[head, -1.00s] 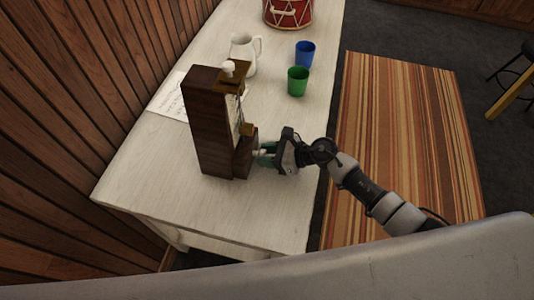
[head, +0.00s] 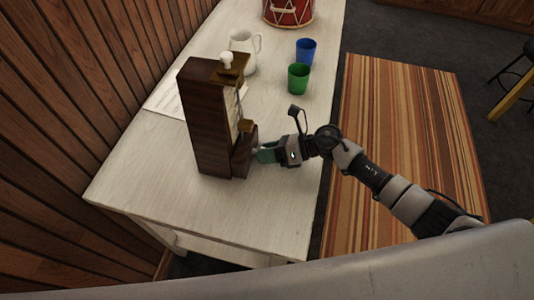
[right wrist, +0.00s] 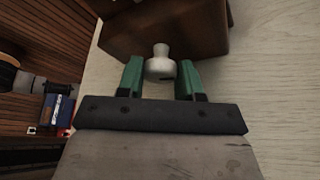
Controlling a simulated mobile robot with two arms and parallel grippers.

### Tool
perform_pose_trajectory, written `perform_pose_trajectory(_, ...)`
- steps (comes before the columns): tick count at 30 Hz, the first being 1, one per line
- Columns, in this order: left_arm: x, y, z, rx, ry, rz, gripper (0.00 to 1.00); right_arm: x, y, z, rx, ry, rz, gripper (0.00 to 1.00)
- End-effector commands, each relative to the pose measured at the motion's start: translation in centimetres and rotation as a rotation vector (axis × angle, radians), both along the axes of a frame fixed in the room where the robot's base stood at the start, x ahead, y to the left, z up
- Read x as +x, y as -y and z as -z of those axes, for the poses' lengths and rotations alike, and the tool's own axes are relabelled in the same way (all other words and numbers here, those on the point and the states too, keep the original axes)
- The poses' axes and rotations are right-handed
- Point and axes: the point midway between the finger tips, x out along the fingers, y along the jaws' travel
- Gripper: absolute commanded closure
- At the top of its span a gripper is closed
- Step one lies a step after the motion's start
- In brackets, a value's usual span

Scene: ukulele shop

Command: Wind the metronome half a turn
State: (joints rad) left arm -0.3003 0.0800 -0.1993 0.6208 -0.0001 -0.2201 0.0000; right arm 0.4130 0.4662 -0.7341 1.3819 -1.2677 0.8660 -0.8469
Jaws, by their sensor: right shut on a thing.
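The metronome (head: 207,125) is a tall dark brown wooden box standing upright on the white table (head: 262,215). It has a white knob on top and a lighter front face with a pendulum. My right gripper (head: 261,153) is at the low right side of the metronome, its green fingers pointing at it. In the right wrist view the two green fingers (right wrist: 161,80) are shut on a pale winding knob (right wrist: 160,67) that sticks out of the brown wood. The head view hides most of this knob. My left gripper is not in view.
Behind the metronome are a white pitcher (head: 243,50), a green cup (head: 298,79), a blue cup (head: 306,51) and a red drum (head: 289,12). A written sheet (head: 168,98) lies to its left. The front of the table is clear. A wooden wall (head: 75,100) runs along the left.

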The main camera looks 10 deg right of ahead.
Motion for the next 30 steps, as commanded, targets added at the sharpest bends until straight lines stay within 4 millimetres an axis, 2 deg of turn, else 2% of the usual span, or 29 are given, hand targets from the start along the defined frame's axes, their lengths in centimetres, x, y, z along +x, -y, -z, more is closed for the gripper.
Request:
perform_pose_trajectory(17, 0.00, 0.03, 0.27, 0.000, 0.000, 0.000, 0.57, 0.05, 0.06, -0.01, 0.014, -0.035, 0.002, 0.88)
perform_pose_trajectory(18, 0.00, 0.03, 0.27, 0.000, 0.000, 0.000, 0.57, 0.05, 0.06, -0.01, 0.014, -0.034, 0.002, 0.60)
perform_pose_trajectory(22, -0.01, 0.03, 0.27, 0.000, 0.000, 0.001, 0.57, 0.04, 0.05, -0.01, 0.014, -0.035, 0.001, 0.40)
perform_pose_trajectory(30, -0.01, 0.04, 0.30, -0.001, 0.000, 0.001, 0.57, 0.02, 0.09, 0.00, 0.014, -0.035, 0.001, 0.40)
